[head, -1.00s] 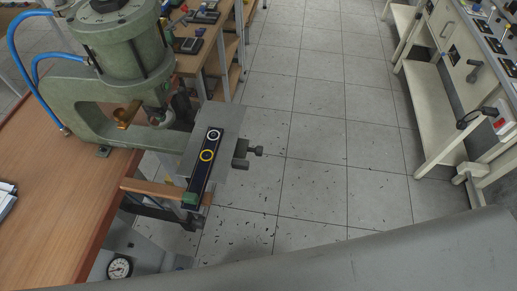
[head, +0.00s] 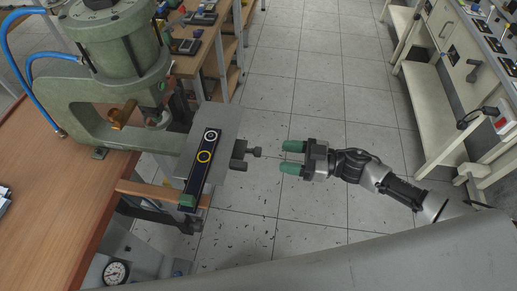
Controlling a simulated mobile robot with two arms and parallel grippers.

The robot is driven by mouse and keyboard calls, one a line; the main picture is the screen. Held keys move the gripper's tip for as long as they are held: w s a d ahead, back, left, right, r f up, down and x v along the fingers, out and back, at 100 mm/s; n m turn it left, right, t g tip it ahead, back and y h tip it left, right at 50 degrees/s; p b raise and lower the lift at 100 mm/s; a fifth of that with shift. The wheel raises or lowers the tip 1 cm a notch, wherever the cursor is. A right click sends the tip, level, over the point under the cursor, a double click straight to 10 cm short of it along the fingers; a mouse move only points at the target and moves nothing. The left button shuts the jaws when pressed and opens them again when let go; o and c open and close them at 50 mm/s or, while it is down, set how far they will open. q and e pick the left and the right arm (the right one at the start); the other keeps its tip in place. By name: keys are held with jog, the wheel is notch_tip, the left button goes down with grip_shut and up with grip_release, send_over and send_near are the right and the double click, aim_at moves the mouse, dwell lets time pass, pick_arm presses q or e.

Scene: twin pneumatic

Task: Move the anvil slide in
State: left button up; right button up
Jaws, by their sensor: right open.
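The anvil slide appears to be the flat grey plate (head: 228,128) at the front of the green press (head: 125,60), though I cannot be sure of its limits. A dark strip (head: 199,170) with a white ring, a yellow ring and a green end lies along it. A dark knobbed handle (head: 243,154) sticks out from the plate's right side. My right gripper (head: 284,157) is open and empty, its green fingertips pointing left at the handle. A small gap separates them from the knob. My left gripper is not in view.
The press stands on a wooden bench (head: 50,190) at left, with blue hoses (head: 18,55) behind it. A round gauge (head: 116,271) sits below. A pale bench (head: 440,110) stands at right.

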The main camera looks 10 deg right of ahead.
aim_at(258, 152)
jog(key=p+x, duration=0.1)
jog(key=x, duration=0.7)
jog(key=shift+p, duration=0.3)
jog(key=shift+c, duration=0.2)
grip_shut()
